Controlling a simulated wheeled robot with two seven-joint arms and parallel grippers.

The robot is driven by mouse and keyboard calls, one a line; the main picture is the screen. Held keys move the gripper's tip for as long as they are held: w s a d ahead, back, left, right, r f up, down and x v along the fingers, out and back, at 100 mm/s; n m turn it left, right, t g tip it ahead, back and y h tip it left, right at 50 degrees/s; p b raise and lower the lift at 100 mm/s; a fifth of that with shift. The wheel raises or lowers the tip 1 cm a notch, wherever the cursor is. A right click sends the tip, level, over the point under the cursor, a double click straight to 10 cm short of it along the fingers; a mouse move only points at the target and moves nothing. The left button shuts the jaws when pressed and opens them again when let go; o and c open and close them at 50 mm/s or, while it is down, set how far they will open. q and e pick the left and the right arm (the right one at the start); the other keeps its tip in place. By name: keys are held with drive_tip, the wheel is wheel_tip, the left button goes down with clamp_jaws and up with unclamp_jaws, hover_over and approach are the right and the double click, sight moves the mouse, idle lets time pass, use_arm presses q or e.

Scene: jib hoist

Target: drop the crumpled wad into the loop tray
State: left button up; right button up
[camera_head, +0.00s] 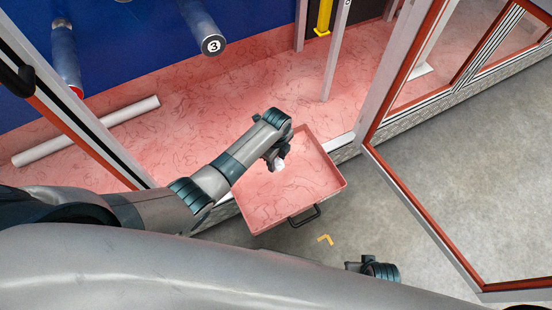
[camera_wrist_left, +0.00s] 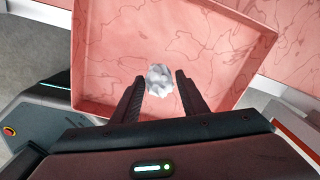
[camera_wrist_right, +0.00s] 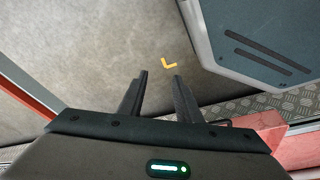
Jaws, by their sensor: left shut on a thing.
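The crumpled wad (camera_wrist_left: 160,82) is small and whitish-grey. My left gripper (camera_wrist_left: 157,78) is shut on it, with one finger on each side. In the head view the wad (camera_head: 279,165) and the left gripper (camera_head: 276,160) show over the inside of the pink loop tray (camera_head: 312,183), a shallow square tray with a black loop handle. The tray floor also fills much of the left wrist view (camera_wrist_left: 115,50). I cannot tell the exact height of the wad above it. My right gripper (camera_wrist_right: 161,75) is open and empty, over the grey floor and apart from the tray.
A pink marbled bay (camera_head: 230,90) with a white tube (camera_head: 90,130) lies behind the tray. Blue-grey cylinders (camera_head: 200,25) hang at the blue wall. A red-framed glass door (camera_head: 425,215) stands at the right. A yellow corner mark (camera_head: 325,240) is on the clear floor.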

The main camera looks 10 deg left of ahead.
sight(276, 165)
drive_tip(key=shift+r, duration=0.1)
